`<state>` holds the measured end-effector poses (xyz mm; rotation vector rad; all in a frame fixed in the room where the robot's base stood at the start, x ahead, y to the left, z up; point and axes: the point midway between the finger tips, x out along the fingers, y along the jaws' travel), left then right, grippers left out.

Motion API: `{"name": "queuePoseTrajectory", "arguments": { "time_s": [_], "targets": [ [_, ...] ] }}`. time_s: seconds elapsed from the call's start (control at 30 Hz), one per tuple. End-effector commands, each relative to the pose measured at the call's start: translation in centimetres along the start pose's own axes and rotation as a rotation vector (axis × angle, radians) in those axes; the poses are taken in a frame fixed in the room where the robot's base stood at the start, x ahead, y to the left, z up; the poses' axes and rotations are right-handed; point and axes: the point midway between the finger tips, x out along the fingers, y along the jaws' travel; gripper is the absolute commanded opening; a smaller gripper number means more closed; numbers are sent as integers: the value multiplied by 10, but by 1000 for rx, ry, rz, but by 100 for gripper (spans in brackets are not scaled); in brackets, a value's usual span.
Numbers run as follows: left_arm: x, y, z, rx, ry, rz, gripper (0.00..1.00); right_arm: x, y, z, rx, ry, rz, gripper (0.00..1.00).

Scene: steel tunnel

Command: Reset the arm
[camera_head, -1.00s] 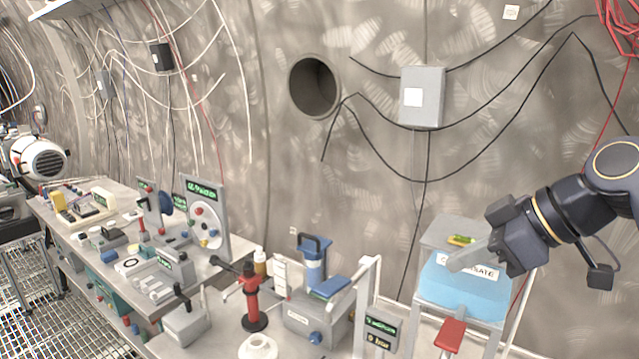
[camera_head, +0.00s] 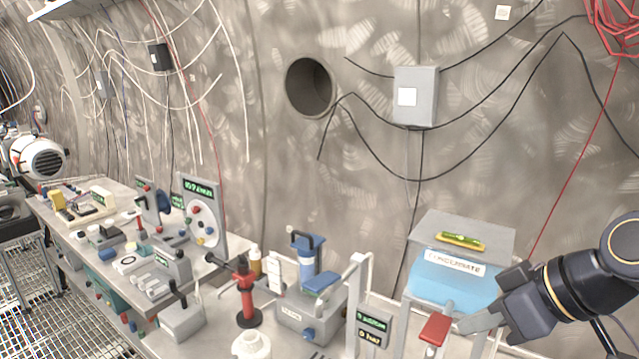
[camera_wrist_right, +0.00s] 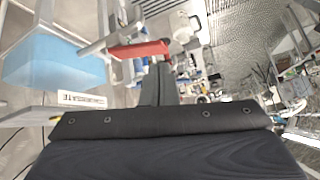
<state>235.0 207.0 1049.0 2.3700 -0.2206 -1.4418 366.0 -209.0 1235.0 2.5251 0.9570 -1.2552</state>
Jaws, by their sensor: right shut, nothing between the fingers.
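My right gripper (camera_head: 474,322) is at the lower right in the head view, with its grey fingers closed together and nothing between them. It is in front of the blue container (camera_head: 440,290) with the white label and beside the red handle (camera_head: 434,329). In the right wrist view the closed fingers (camera_wrist_right: 158,84) point away from the camera, with the red handle (camera_wrist_right: 138,50) just beyond and the blue container (camera_wrist_right: 55,58) at the left. My left gripper is not in view.
A grey box top (camera_head: 465,230) carries a yellow-green level (camera_head: 460,241). The workbench (camera_head: 215,335) is crowded with instruments, including a red stand (camera_head: 245,290) and a blue-topped device (camera_head: 306,262). The tunnel wall (camera_head: 500,130) behind has cables; space before it is open.

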Motion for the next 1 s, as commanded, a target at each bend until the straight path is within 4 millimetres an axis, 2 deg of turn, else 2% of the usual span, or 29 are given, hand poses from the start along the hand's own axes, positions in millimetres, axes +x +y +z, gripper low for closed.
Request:
{"name": "queuePoseTrajectory", "arguments": {
  "time_s": [0.17,0.3,0.4,0.5,0.63,1.0],
  "targets": [
    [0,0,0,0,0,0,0,18,-14,58,206,-26,59,0],
    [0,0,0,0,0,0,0,44,-31,122,428,-36,117,0],
    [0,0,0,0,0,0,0,61,-43,160,561,-36,148,0],
    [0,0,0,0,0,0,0,75,-52,185,652,-32,166,0],
    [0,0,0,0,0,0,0,84,-58,201,708,-29,177,0],
    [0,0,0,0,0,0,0,84,-58,202,712,-29,177,0]
  ]
}}
